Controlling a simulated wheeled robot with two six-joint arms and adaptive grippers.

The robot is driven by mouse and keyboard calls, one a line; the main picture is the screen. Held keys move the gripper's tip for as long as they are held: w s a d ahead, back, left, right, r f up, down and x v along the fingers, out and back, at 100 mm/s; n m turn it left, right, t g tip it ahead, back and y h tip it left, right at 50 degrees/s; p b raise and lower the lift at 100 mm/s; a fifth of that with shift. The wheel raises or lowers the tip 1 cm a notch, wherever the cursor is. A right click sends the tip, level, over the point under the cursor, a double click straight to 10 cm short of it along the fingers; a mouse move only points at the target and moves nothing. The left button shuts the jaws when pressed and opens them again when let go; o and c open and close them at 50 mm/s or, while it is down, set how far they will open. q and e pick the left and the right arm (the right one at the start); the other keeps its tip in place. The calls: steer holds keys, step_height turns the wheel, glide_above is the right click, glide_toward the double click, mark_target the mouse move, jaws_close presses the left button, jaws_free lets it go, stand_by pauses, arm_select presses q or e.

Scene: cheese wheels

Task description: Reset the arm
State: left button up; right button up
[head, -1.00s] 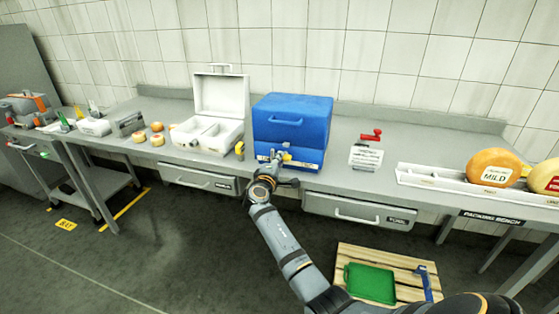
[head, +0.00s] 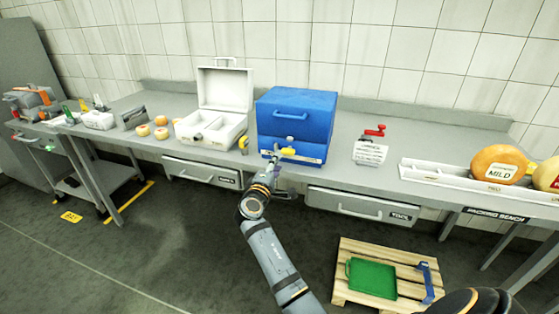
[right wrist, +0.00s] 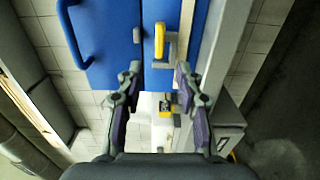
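My right arm (head: 270,250) reaches up from the bottom of the head view. Its gripper (head: 277,165) is in front of the lower front of a blue box (head: 296,112) on the bench. In the right wrist view the right gripper (right wrist: 157,85) has its two fingers spread apart with nothing between them. A yellow latch or handle (right wrist: 160,40) on the blue box lies just beyond the fingertips, and I see a gap between them. My left gripper does not show in either view.
A white open case (head: 222,110) stands left of the blue box, with small cheeses (head: 161,132) beside it. A pallet (head: 345,293) with a green board lies on the floor.

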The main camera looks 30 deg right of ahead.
stand_by(0.5)
steer(key=s+a+f+g+y+p, duration=0.1)
steer(key=s+f+y, duration=0.1)
steer(key=f, duration=0.7)
steer(key=s+a+f+n+y+p, duration=0.1)
steer(key=a+f+y, duration=0.1)
steer(key=f, duration=0.6)
steer(key=s+a+f+g+y, duration=0.1)
steer(key=s+f+y, duration=0.15)
steer(key=f, duration=0.65)
steer(key=s+a+f+m+g+y+p, duration=0.1)
steer(key=s+a+f+g+y, duration=0.1)
steer(key=s+f, duration=0.6)
steer(key=s+a+f+m+g+y+p, duration=0.1)
steer(key=s+f+y, duration=0.1)
steer(key=s+f, duration=0.5)
steer(key=s+f+m+g, duration=0.2)
steer(key=s+f, duration=0.3)
steer(key=s, duration=0.6)
steer(key=s+f+m+g+y+p, duration=0.1)
steer(key=s+f, duration=0.4)
steer(key=s, duration=0.6)
steer(key=s+f+m+g+y+p, duration=0.1)
steer(key=s+f+m, duration=0.3)
steer(key=s, duration=0.7)
steer(key=shift+s+a+f+g, duration=0.4)
steer(key=shift+f+g, duration=0.2)
steer(key=shift+g, duration=0.2)
steer(key=shift+w, duration=0.1)
